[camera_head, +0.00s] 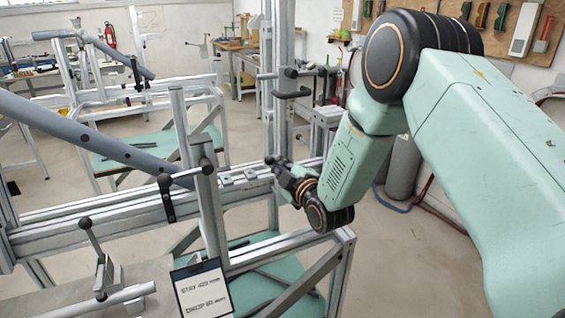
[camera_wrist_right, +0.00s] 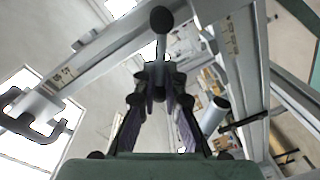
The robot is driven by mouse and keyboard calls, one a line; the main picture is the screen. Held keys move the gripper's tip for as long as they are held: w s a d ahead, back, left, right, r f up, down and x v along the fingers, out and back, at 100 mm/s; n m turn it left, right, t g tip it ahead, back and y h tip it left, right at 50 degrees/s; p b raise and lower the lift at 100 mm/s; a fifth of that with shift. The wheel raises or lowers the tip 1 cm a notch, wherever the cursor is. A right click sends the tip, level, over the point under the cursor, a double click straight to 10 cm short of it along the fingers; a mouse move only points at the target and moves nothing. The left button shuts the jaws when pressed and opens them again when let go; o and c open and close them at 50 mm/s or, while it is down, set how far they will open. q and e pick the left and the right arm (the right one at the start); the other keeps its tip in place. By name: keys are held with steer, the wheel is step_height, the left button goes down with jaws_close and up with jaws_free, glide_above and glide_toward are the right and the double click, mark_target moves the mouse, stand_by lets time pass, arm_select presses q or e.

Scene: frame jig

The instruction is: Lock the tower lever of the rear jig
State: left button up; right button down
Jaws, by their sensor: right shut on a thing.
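The upright aluminium tower (camera_head: 282,60) rises behind the horizontal rail of the jig. My right gripper (camera_head: 275,165) is low beside this tower, near the rail's far end. In the right wrist view my right gripper (camera_wrist_right: 157,80) is shut on a lever (camera_wrist_right: 161,46). The lever's round black knob (camera_wrist_right: 161,18) sticks out past the fingertips. Its pivot is hidden, so I cannot tell whether it is locked. Higher on the tower are a black-knobbed part (camera_head: 291,73) and a dark handle (camera_head: 292,94). My left gripper is not in view.
A grey-blue tube (camera_head: 90,135) slopes across the left. A clamp lever (camera_head: 168,198) and a front lever (camera_head: 90,238) stand nearer. A placard (camera_head: 202,290) hangs at the front. Another frame jig (camera_head: 150,102) stands behind on the left. Bare floor lies right of the jig.

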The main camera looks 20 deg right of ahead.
steer(key=shift+a+f+n+h+b, duration=0.15)
steer(key=shift+f+n, duration=0.3)
steer(key=shift+n, duration=0.6)
steer(key=shift+a+f+n+h+b, duration=0.1)
steer(key=shift+a+f+n+b, duration=0.3)
steer(key=shift+n, duration=0.6)
steer(key=shift+d+f+n+h+b, duration=0.1)
steer(key=shift+f+n, duration=0.45)
steer(key=shift+n, duration=0.5)
steer(key=c, duration=1.4)
jaws_free()
steer(key=shift+a, duration=0.15)
steer(key=shift+s, duration=0.1)
steer(key=s, duration=1.2)
steer(key=shift+d+r, duration=0.2)
steer(key=shift+r, duration=0.2)
steer(key=shift+w, duration=0.1)
